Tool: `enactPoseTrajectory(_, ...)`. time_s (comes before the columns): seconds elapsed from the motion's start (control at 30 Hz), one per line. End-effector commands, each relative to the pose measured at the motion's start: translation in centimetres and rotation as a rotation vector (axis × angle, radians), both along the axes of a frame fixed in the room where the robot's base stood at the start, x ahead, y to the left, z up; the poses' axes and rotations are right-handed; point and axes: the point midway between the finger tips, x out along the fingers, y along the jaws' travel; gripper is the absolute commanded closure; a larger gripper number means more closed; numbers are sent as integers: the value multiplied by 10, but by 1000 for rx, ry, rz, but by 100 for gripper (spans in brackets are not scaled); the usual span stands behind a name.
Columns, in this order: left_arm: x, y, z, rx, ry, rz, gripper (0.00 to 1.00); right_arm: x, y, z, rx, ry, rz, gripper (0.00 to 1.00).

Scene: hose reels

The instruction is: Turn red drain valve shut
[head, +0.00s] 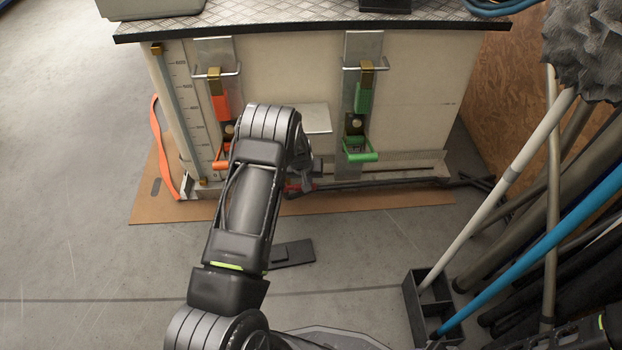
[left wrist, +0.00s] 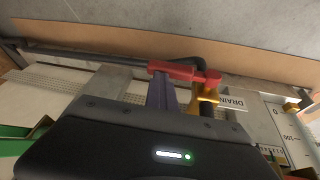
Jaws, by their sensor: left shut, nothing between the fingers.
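The red drain valve handle (left wrist: 184,71) lies roughly along the tank's bottom edge in the left wrist view. One end sits over a brass-yellow valve body (left wrist: 207,96), beside a white "DRAIN" label (left wrist: 235,101). In the head view, a small part of the red handle (head: 292,187) shows low at the tank's front, partly behind my left arm. My left gripper (left wrist: 162,92) is shut and empty, its tips right at the handle's free end. I cannot tell whether they touch it. In the head view the gripper (head: 304,182) is small and dark. My right gripper is not in view.
The pale tank (head: 420,105) has an orange-handled latch (head: 220,105) and a green-handled latch (head: 363,98). A dark pipe (left wrist: 95,57) runs along its base. Poles in a black holder (head: 412,300) crowd the right. Floor at left is clear.

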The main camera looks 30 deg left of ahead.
Motion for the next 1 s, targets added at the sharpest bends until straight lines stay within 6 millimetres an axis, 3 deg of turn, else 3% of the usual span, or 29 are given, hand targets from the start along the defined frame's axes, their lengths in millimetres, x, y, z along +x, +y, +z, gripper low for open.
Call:
enactPoseTrajectory(0.03,-9,3,2,0,15,5,100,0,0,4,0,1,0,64)
enactPoseTrajectory(0.43,-20,-9,65,-2,-5,-2,100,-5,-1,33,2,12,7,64)
enactPoseTrajectory(1.0,-21,-12,72,-3,-9,-4,100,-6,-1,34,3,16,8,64)
